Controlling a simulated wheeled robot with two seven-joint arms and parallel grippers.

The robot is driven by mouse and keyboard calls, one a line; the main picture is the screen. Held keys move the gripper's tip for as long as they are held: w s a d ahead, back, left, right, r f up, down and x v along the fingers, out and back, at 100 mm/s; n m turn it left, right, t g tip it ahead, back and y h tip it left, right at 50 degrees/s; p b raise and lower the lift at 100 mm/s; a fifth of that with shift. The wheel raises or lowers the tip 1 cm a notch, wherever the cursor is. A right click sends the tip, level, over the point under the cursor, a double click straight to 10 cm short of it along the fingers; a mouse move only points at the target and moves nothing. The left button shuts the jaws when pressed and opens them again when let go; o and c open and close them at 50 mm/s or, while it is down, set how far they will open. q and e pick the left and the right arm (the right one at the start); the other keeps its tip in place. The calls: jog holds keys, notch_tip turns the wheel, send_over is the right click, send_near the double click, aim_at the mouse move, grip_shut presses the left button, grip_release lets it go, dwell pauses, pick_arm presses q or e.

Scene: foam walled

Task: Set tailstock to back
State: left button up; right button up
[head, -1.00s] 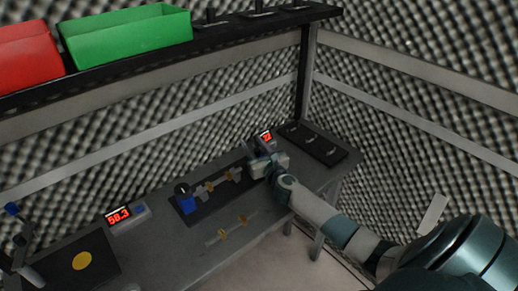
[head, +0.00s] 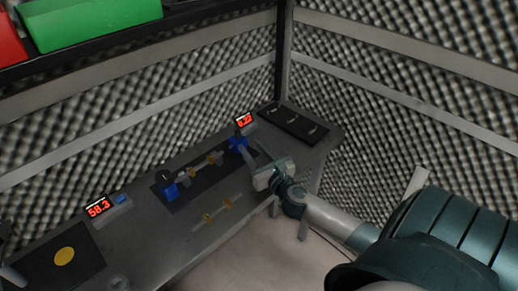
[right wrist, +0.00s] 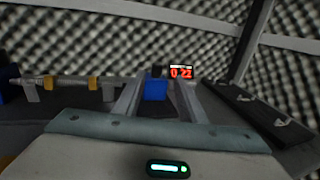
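The tailstock (head: 238,143) is a small blue block at the right end of a dark fixture base (head: 205,182). A blue headstock block (head: 170,190) stands at the left end, with a grey shaft carrying brass-coloured rings (head: 212,159) between them. My right gripper (head: 247,153) is just in front of the tailstock, coming from the right. In the right wrist view its two fingers (right wrist: 158,104) are apart, and the tailstock (right wrist: 155,89) appears between them, with a dark top. I cannot tell whether either finger touches it.
A display reading 0.22 (head: 244,120) stands behind the tailstock; another reads 58.3 (head: 98,207). A dark panel with handles (head: 295,122) lies at the back right. A second ringed shaft (head: 218,210) lies in front of the fixture. Foam walls close off the back and right.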

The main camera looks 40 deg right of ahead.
jog(key=shift+s+a, duration=0.15)
jog(key=shift+s, duration=0.85)
jog(key=shift+s+a, duration=0.15)
jog(key=shift+s, duration=0.8)
